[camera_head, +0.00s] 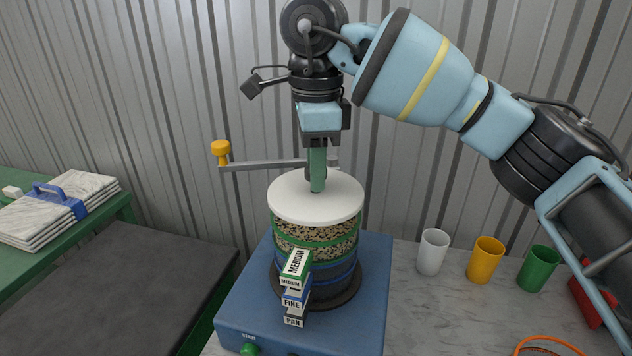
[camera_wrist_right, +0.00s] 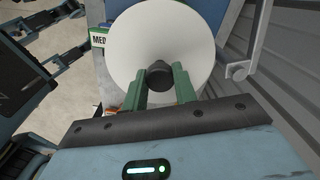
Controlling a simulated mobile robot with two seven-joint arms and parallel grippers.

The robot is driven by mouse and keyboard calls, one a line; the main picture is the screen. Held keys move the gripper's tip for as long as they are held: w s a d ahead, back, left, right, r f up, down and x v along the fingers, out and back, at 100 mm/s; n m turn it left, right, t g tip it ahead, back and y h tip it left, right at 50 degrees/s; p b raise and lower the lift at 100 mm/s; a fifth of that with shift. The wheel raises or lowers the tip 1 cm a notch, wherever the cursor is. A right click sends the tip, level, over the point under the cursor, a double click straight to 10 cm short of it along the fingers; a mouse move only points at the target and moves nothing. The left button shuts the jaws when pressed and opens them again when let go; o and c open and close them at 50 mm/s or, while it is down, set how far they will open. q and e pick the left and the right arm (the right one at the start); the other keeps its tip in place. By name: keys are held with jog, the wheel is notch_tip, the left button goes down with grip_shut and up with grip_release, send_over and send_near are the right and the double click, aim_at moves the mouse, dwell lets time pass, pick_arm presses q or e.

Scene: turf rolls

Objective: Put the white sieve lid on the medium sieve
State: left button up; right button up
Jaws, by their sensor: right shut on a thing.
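The white sieve lid (camera_head: 290,205) is a round disc with a dark knob in its middle. It sits at the top of the sieve stack, over the medium sieve (camera_head: 335,245), which has a green band and speckled contents; I cannot tell whether it is fully seated. My right gripper (camera_head: 317,188) points straight down with its green fingers shut on the lid's knob. In the right wrist view the fingers (camera_wrist_right: 160,85) close around the dark knob (camera_wrist_right: 159,75), with the lid (camera_wrist_right: 140,45) beneath. My left gripper is not clearly in view.
The stack stands on a blue shaker base (camera_head: 240,305) with MEDIUM, FINE and PAN tags in front. A metal clamp arm with a yellow knob (camera_head: 221,152) extends behind the lid. White (camera_head: 433,252), yellow (camera_head: 485,260) and green (camera_head: 539,268) cups stand right.

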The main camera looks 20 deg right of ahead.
jog(key=shift+w+d, duration=0.1)
jog(key=shift+w, duration=0.2)
notch_tip(320, 180, down, 3)
jog(key=shift+f, duration=0.15)
pick_arm(q)
jog(key=shift+s, duration=0.4)
pick_arm(e)
jog(key=shift+f, duration=0.15)
jog(key=shift+f, duration=0.15)
jog(key=o, duration=0.8)
jog(key=shift+c, duration=0.2)
jog(key=shift+o, duration=1.4)
pick_arm(q)
jog(key=shift+w+r, duration=0.1)
jog(key=shift+w, duration=0.2)
jog(key=shift+w, duration=0.1)
